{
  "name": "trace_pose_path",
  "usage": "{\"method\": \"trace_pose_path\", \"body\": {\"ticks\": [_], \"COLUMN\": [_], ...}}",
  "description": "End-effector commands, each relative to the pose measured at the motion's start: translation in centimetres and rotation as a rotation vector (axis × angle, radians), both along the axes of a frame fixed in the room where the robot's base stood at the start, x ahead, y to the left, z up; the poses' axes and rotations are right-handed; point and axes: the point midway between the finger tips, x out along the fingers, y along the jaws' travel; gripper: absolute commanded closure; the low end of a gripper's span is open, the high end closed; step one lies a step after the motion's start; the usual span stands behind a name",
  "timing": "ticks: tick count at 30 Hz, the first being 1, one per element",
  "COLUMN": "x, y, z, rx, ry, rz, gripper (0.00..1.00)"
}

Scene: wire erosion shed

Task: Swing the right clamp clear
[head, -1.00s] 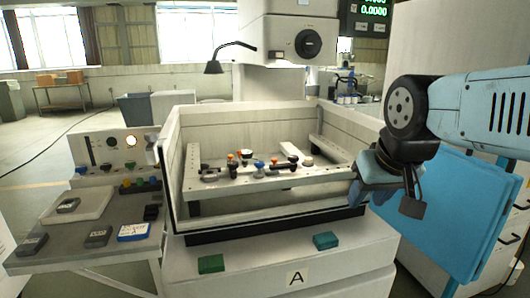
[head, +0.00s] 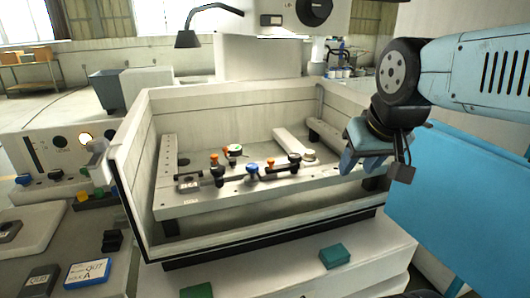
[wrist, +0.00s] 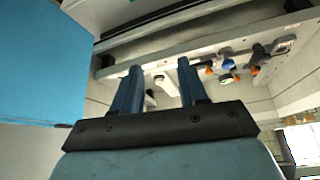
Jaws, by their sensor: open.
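A pale work frame (head: 225,198) stands inside the open machine tank and carries several clamp parts with coloured knobs. Toward its right are a black knob (head: 294,159) and an orange knob (head: 271,162), seemingly the right clamp. A blue knob (head: 252,170) is left of them, and another orange knob (head: 214,159) is further left. My gripper (head: 358,163) hangs over the tank's right side, apart from the clamps.
The tank's pale walls (head: 270,105) rise around the frame. A light bar (head: 292,143) with a round end lies right of the clamps. A blue panel (head: 455,205) stands to the right below my arm. Green blocks (head: 334,256) lie on the front ledge. A lamp (head: 188,38) hangs behind.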

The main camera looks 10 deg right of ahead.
Motion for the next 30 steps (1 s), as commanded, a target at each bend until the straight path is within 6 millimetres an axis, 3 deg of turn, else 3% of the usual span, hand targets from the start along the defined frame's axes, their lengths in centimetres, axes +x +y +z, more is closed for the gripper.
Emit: {"method": "trace_pose_path", "body": {"ticks": [5, 8, 13, 22, 30], "x": [0.0, 0.2, 2.0, 9.2, 16.4], "y": [0.0, 0.1, 0.6, 3.1, 6.7], "z": [0.0, 0.1, 1.2, 3.8, 4.5], "rx": [0.000, 0.002, 0.029, 0.111, 0.149], "ry": [0.000, 0.003, 0.041, 0.184, 0.315], "rz": [0.000, -0.002, -0.035, -0.181, -0.333], "gripper": [0.56, 0.50, 0.50, 0.50, 0.50]}}
